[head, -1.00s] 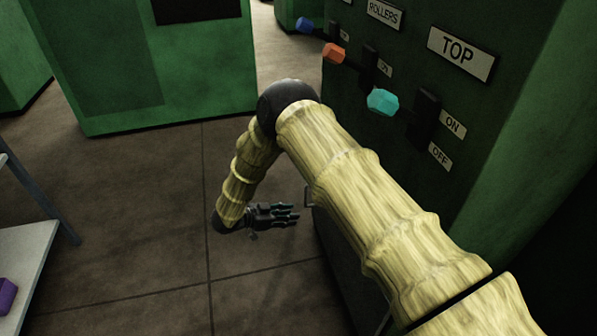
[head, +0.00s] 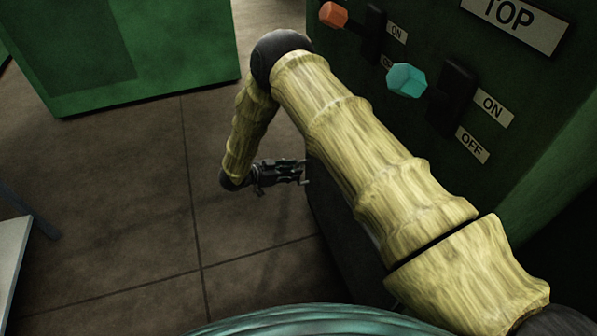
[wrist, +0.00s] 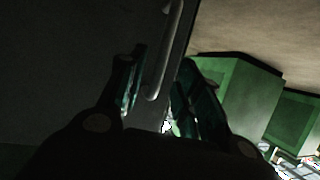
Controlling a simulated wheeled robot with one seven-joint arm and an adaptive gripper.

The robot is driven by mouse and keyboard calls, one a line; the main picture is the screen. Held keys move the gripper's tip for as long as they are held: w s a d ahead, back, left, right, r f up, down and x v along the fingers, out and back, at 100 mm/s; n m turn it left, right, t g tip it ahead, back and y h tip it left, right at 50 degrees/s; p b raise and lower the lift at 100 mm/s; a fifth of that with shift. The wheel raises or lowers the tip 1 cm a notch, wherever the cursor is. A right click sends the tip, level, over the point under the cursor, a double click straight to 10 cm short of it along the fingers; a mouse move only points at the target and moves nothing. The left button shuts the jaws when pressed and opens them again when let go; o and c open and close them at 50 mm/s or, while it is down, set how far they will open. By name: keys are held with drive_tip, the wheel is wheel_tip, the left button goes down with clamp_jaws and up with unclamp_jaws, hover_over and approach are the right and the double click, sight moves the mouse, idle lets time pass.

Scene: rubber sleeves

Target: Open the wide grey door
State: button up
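The door is a dark grey panel (wrist: 60,60) filling the left of the wrist view. In the head view it shows as a dark face (head: 345,225) low on the green cabinet, partly hidden by my arm. Its pale bar handle (wrist: 168,50) runs along the door near its edge. A small part of the handle (head: 307,181) shows at my fingertips in the head view. My gripper (wrist: 158,88) is open, with one finger on each side of the handle's lower end in the picture. I cannot tell whether either finger touches it.
Above the door, the cabinet carries an orange knob (head: 333,14) and a teal knob (head: 407,80) on switch levers. Another green cabinet (head: 140,50) stands at upper left. A pale table edge (head: 12,255) is at far left. The tiled floor between is clear.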

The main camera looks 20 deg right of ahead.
sight(299, 183)
drive_tip(key=shift+b+x, duration=0.3)
drive_tip(key=shift+x, duration=1.3)
drive_tip(key=shift+c, duration=0.4)
clamp_jaws()
